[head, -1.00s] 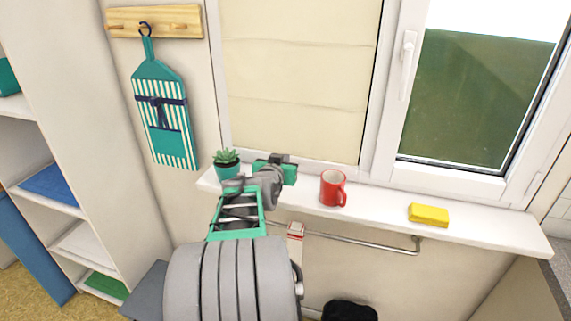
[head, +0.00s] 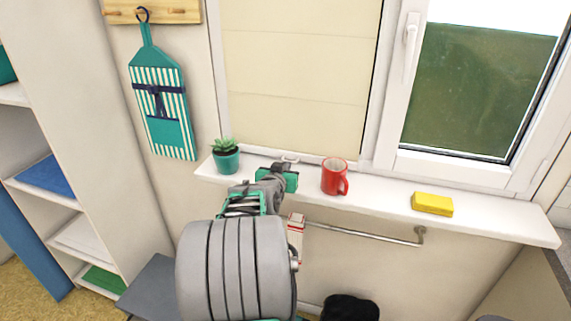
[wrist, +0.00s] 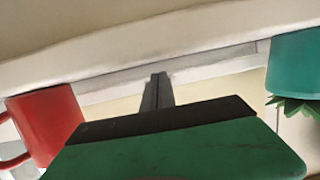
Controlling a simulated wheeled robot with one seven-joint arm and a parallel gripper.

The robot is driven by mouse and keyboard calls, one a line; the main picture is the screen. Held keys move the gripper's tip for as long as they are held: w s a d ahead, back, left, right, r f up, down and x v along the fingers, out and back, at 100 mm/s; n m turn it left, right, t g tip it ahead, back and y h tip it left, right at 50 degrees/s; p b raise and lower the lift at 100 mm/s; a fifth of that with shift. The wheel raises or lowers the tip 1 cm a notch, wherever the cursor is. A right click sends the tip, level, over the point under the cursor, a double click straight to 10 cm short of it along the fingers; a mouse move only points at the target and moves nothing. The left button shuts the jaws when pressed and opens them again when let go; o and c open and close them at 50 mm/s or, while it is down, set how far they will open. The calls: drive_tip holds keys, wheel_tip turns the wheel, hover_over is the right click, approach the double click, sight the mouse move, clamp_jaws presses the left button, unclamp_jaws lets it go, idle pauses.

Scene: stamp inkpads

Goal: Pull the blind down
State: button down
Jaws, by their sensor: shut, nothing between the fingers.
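The cream blind (head: 300,85) hangs over the left window pane. Its lower end is close to the white sill (head: 385,197). A small pale loop (head: 290,159) shows at its bottom edge, just above my gripper. My gripper (head: 284,166) is in front of the blind's lower edge, over the sill, between the plant and the mug. Its dark fingers (wrist: 157,92) are together and empty in the wrist view, which looks upside down. The green gripper body hides part of the sill. I cannot tell whether the fingertips touch the blind.
A red mug (head: 334,178) stands on the sill right of my gripper, and a teal plant pot (head: 226,161) stands left of it. A yellow sponge (head: 432,204) lies further right. A metal rail (head: 370,236) runs below the sill. A striped apron (head: 160,105) hangs at left.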

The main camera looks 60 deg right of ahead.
drive_tip(key=shift+r+p, duration=0.15)
drive_tip(key=shift+p, duration=0.15)
drive_tip(key=a+r, duration=0.1)
drive_tip(key=r+p, duration=0.1)
drive_tip(key=a+r, duration=0.1)
drive_tip(key=shift+s+a+r, duration=0.25)
drive_tip(key=shift+s+a, duration=0.05)
drive_tip(key=shift+a, duration=0.05)
drive_tip(key=s+a+r+y+p, duration=0.1)
drive_tip(key=s+a+r+p, duration=0.1)
drive_tip(key=a+r+p, duration=0.5)
drive_tip(key=shift+h, duration=0.5)
drive_tip(key=d+f+p, duration=0.1)
drive_tip(key=d, duration=0.1)
drive_tip(key=w+d+f+p, duration=0.1)
drive_tip(key=d+f, duration=0.1)
drive_tip(key=d, duration=0.1)
drive_tip(key=d+f+p, duration=0.1)
drive_tip(key=d+f, duration=0.1)
drive_tip(key=d, duration=0.1)
drive_tip(key=shift+w+f+p, duration=0.15)
drive_tip(key=shift+w+p, duration=0.15)
drive_tip(key=shift+w, duration=0.05)
drive_tip(key=f, duration=0.1)
drive_tip(key=d+f, duration=0.2)
drive_tip(key=shift+w+f+p, duration=0.1)
drive_tip(key=shift+w+p, duration=0.15)
drive_tip(key=shift+p, duration=0.05)
drive_tip(key=shift+f, duration=0.25)
